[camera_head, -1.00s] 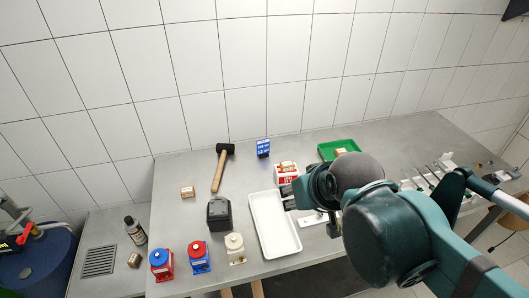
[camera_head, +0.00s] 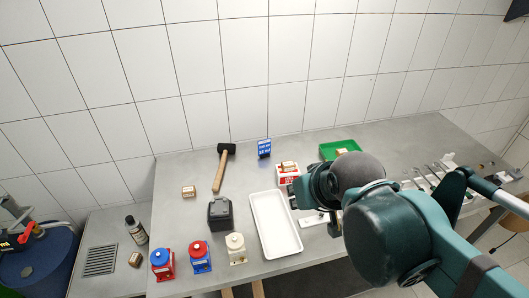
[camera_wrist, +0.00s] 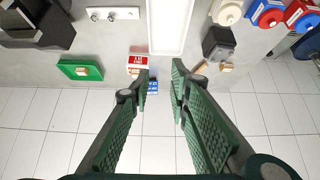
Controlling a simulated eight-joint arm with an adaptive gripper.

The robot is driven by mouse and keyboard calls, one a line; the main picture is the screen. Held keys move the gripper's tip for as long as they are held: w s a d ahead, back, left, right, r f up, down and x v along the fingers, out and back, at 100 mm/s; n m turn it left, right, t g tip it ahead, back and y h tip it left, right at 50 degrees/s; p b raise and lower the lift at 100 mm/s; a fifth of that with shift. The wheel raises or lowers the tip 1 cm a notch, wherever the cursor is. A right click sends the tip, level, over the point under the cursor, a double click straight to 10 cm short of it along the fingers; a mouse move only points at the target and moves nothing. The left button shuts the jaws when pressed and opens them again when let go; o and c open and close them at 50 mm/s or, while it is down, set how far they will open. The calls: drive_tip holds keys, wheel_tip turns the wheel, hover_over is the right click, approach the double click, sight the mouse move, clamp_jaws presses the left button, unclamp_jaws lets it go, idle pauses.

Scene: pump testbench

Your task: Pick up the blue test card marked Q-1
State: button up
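The blue test card (camera_head: 264,148) stands upright near the back edge of the bench, with white lettering too small to read. It also shows in the wrist view (camera_wrist: 153,87), partly hidden beside the left finger. My gripper (camera_wrist: 160,74) is open, with two green ribbed fingers apart and nothing between them. In the head view my gripper is at the front right of the card, clear of it, and mostly hidden by my arm.
A red-and-white box (camera_head: 288,172) stands close to the card's right, with a green tray (camera_head: 326,151) beyond. A hammer (camera_head: 220,170) lies to the left. A white tray (camera_head: 256,222), black box (camera_head: 220,213) and several coloured pumps (camera_head: 199,258) are nearer. Tiled wall (camera_head: 230,70) rises behind.

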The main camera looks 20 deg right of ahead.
drive_tip(key=w+d+r+n+g, duration=0.1)
drive_tip(key=w+r+n, duration=0.35)
drive_tip(key=w, duration=0.85)
drive_tip(key=n+g+h, duration=0.4)
drive_tip(key=n+g, duration=0.1)
drive_tip(key=n, duration=1)
hover_over(264, 148)
drive_tip(key=s+a, duration=0.1)
drive_tip(key=a, duration=0.2)
wheel_tip(264, 148, down, 21)
drive_tip(key=shift+w+d+f+h, duration=0.1)
drive_tip(key=shift+w+f+h, duration=0.1)
drive_tip(key=shift+f, duration=0.2)
drive_tip(key=shift+w+d+f+h, duration=0.1)
drive_tip(key=shift+w+f, duration=0.05)
drive_tip(key=shift+f, duration=0.25)
drive_tip(key=shift+f, duration=0.1)
drive_tip(key=shift+x, duration=1.2)
